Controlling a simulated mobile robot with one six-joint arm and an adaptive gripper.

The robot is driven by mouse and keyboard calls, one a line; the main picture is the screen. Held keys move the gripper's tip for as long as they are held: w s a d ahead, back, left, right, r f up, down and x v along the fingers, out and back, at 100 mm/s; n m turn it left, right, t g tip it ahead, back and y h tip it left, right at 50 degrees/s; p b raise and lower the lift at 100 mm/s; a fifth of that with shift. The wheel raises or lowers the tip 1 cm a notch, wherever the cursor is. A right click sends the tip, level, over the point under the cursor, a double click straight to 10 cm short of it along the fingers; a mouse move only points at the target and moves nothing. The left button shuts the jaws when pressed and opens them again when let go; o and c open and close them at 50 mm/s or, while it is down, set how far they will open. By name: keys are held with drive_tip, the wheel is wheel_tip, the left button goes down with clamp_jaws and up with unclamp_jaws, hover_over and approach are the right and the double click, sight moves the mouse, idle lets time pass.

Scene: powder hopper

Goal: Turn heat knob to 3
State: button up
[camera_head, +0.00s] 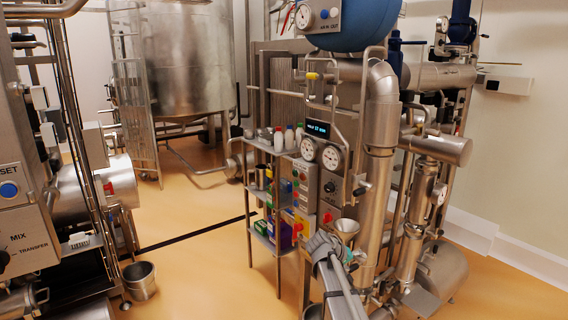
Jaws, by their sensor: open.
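A grey control panel (332,193) stands on the machine right of centre. It carries a round black knob (331,187) with small markings around it. This looks like the heat knob, but its label and pointer setting are too small to read. My arm rises from the bottom edge, and my gripper (322,244) at its end is small in the view, below the panel and apart from the knob. The gripper is open and nothing shows in it; its fingertips are hard to make out. A lit display (317,128) and two round gauges (332,157) sit above the panel.
A metal funnel (345,229) and a thick vertical pipe (379,150) stand close to the panel's right. A shelf rack (259,190) with bottles and boxes is left of it. A bucket (140,280) stands on the floor. Open floor (200,240) lies left of the rack.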

drive_tip(key=s+a+f+g+y, duration=0.1)
drive_tip(key=s+a+f+y, duration=0.1)
drive_tip(key=s, duration=0.6)
drive_tip(key=s+a+f+g+y, duration=0.2)
drive_tip(key=s+y, duration=0.2)
drive_tip(key=s, duration=0.5)
drive_tip(key=s+a+f+g+y, duration=0.1)
drive_tip(key=s+a+f+y, duration=0.1)
drive_tip(key=s, duration=0.6)
drive_tip(key=shift+s+a+f+m+y, duration=0.4)
drive_tip(key=shift+y, duration=0.2)
